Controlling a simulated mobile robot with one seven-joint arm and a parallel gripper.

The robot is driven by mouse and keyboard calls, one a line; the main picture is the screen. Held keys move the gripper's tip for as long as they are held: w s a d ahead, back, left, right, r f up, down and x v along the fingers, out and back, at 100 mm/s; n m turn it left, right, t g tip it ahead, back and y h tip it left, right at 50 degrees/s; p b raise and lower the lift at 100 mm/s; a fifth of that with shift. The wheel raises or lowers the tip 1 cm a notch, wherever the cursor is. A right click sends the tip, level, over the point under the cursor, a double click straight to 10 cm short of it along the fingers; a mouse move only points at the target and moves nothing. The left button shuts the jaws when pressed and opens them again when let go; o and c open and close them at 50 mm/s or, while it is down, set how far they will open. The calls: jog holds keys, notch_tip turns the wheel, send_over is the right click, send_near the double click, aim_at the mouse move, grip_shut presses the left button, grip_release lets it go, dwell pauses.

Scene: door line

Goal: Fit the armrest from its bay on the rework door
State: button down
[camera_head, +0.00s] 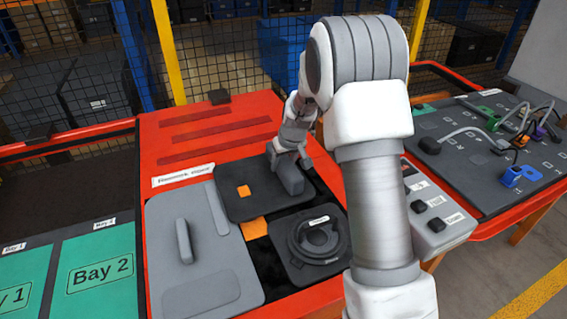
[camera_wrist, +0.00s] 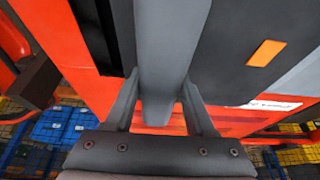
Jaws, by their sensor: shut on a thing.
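My gripper (camera_head: 288,152) is shut on the armrest (camera_head: 289,178), a dark grey bar-like piece. In the wrist view the armrest (camera_wrist: 172,45) runs between the two fingers of my gripper (camera_wrist: 160,105), with one finger on each side. The rework door (camera_head: 205,238) lies on a red table. It has a light grey panel with a raised handle, a dark upper panel (camera_head: 238,203) with an orange square, and a dark round speaker-like part (camera_head: 318,237). The armrest is at the right end of the dark upper panel. I cannot tell whether it touches the panel.
Green mats marked Bay 1 (camera_head: 15,290) and Bay 2 (camera_head: 98,282) lie to the left. A grey box with buttons (camera_head: 437,222) and a dark board with cables (camera_head: 480,150) stand to the right. A mesh fence is behind.

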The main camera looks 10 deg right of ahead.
jog(key=shift+c, duration=0.8)
grip_release()
jog(key=shift+f, duration=0.1)
jog(key=p+v, duration=0.1)
jog(key=v, duration=1.6)
jog(key=shift+r+p, duration=0.25)
jog(key=shift+p, duration=0.05)
